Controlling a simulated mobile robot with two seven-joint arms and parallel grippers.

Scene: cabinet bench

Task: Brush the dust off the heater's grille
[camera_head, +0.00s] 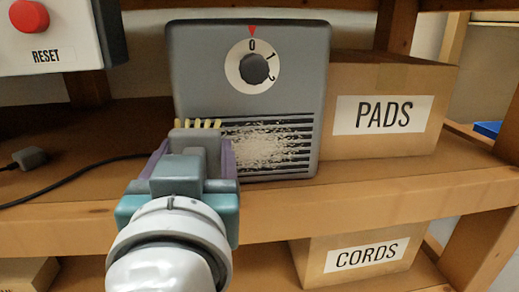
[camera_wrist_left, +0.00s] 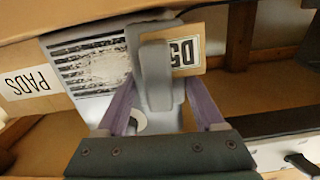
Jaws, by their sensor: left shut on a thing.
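The grey heater (camera_head: 300,70) stands upright on the shelf, its dial (camera_head: 254,69) pointing to 0. Pale dust (camera_head: 260,148) covers the middle of its slatted grille (camera_head: 300,165); the dust also shows in the left wrist view (camera_wrist_left: 108,68). My left gripper (camera_head: 200,150) is shut on a grey brush (camera_head: 195,138) with pale yellow bristles. The brush is in front of the grille's left end and hides it; I cannot tell whether the bristles touch. In the left wrist view the grey brush handle (camera_wrist_left: 155,65) sits between the purple fingers. My right gripper is not in view.
A PADS box (camera_head: 380,105) stands close on the heater's right. A CORDS box (camera_head: 360,255) is below the shelf (camera_head: 400,190). A RESET box with a red button (camera_head: 30,16) is at upper left. A black cable with a grey plug (camera_head: 30,157) lies left.

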